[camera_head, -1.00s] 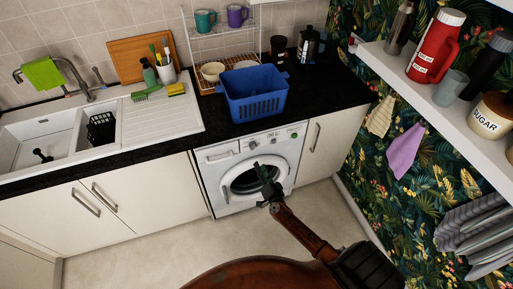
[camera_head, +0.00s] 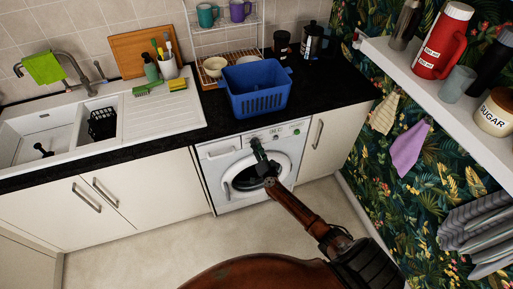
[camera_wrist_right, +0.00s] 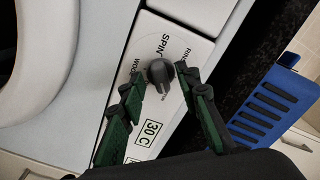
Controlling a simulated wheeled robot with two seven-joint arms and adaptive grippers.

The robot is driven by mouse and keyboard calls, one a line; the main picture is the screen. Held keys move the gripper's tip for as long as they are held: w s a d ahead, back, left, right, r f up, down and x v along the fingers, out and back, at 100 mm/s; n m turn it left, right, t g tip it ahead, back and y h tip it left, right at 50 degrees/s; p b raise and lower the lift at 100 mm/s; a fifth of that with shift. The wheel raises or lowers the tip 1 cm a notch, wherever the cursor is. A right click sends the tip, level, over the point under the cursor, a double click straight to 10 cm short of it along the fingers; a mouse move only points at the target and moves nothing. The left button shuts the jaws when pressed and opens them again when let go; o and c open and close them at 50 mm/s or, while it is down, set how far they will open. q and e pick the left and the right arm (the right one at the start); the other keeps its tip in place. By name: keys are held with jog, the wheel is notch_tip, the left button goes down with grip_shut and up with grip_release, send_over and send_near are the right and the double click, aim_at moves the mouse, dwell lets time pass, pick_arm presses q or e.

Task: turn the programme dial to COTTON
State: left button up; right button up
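The white washing machine (camera_head: 213,167) stands under the black worktop, its round door shut. My right gripper (camera_head: 257,143) is at its control panel in the head view and covers part of it. In the right wrist view the dark programme dial (camera_wrist_right: 160,72) sits on the light panel, with SPIN, WOOL and 30 C printed around it; other labels are partly hidden. My right gripper (camera_wrist_right: 162,76) is open there, one green-and-black finger on each side of the dial. I cannot tell whether the fingers touch it or where the dial points. My left gripper is in neither view.
A blue basket (camera_head: 258,90) stands on the worktop (camera_head: 325,92) above the machine and also shows in the right wrist view (camera_wrist_right: 272,105). A sink (camera_head: 50,130) is to the left. A shelf (camera_head: 440,105) with flasks juts out at right. The floor (camera_head: 140,250) in front is clear.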

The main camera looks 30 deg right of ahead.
jog(key=shift+c, duration=0.2)
grip_shut()
jog(key=shift+m+p, duration=0.3)
jog(key=shift+m, duration=0.1)
jog(key=shift+o, duration=0.2)
grip_release()
